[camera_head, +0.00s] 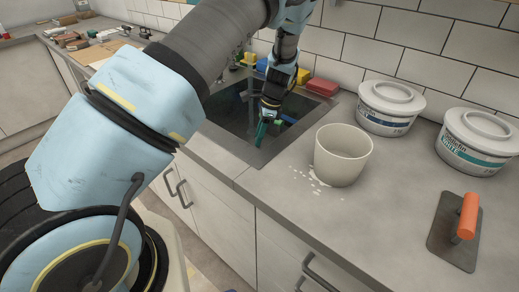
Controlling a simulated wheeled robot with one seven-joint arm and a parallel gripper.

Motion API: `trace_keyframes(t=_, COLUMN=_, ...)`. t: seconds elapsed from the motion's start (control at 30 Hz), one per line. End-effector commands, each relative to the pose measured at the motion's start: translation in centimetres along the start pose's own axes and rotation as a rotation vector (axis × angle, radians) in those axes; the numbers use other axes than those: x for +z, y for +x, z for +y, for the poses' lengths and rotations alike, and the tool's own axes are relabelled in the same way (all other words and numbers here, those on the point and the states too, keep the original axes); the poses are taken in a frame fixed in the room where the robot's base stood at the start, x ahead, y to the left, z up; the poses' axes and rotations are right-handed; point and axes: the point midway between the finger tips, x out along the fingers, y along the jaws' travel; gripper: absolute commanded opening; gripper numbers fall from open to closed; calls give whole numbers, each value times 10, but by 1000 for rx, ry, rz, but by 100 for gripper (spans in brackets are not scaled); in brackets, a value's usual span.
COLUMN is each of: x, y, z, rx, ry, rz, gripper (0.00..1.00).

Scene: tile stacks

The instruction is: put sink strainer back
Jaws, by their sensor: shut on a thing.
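My gripper (267,118) points down over the dark sink (222,127), which is set into the grey counter. It is shut on a small teal thing (261,131), most likely the sink strainer, at its fingertips. The thing is small and partly covered by the fingers, so its full shape does not show. It is inside the sink's outline as seen from here; I cannot tell its height above the bottom. The drain cannot be made out in the dark basin.
A cream cup (342,158) stands right of the sink, with white specks beside it. Two lidded white tubs (388,108) (476,143) stand along the tiled wall. A trowel with an orange handle (467,216) lies at right. A red block (322,87) and other coloured pieces line the sink's back edge.

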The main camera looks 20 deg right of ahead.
Motion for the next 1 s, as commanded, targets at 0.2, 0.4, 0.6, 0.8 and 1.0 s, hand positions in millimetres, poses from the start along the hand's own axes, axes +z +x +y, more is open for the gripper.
trace_keyframes(t=0.2, x=-5, y=19, z=1, rx=2, ry=1, rz=-2, gripper=0)
trace_keyframes(t=0.4, x=-12, y=44, z=1, rx=2, ry=1, rz=-2, gripper=0)
trace_keyframes(t=0.6, x=-15, y=55, z=0, rx=-1, ry=1, rz=0, gripper=0)
trace_keyframes(t=0.8, x=-15, y=56, z=0, rx=-1, ry=0, rz=0, gripper=0)
trace_keyframes(t=1.0, x=-16, y=57, z=0, rx=0, ry=0, rz=0, gripper=38)
